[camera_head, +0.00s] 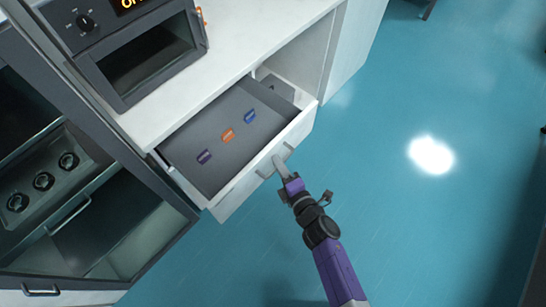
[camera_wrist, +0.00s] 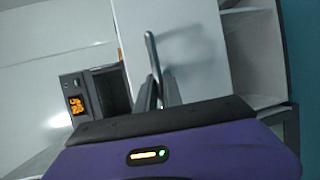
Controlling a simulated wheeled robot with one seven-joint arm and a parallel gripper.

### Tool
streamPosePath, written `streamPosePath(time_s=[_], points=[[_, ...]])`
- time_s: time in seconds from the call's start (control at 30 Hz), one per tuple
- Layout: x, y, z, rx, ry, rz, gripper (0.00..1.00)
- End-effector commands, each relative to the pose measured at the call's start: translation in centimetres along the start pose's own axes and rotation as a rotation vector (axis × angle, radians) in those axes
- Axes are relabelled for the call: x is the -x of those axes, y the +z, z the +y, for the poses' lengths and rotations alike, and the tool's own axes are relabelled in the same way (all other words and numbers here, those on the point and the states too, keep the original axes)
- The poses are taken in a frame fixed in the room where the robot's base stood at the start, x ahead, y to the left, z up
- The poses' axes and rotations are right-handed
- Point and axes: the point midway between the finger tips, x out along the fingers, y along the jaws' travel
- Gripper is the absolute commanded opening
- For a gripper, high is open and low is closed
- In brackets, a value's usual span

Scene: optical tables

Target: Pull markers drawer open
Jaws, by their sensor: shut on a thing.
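The drawer (camera_head: 237,193) is pulled well out from the white cabinet, and its grey inside shows. Three small items lie flat in it: purple (camera_head: 204,157), orange (camera_head: 227,136) and blue (camera_head: 249,117). They are too small to identify surely as markers. My gripper (camera_head: 279,161) is at the drawer's front, shut on the handle (camera_head: 265,174). In the wrist view the handle (camera_wrist: 151,50) runs up from between the fingers of my gripper (camera_wrist: 158,92). The fingers hide part of the handle.
An oven-like device (camera_head: 135,55) with a lit orange display stands on the white counter (camera_head: 240,35). A dark cabinet with several knobs (camera_head: 43,181) is at the left. An open compartment (camera_head: 300,65) lies behind the drawer's right end.

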Motion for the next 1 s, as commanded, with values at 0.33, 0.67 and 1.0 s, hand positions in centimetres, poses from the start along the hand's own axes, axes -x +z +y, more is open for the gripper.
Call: streamPosePath(time_s=[0.33,0.67,1.0], points=[[1.0,0.43,-0.28,0.0,-0.001,0.0,0.0],[0.98,0.42,-0.28,0.0,-0.001,0.0,0.2],[1.3,0.4,-0.24,0.0,-0.001,0.0,0.2]])
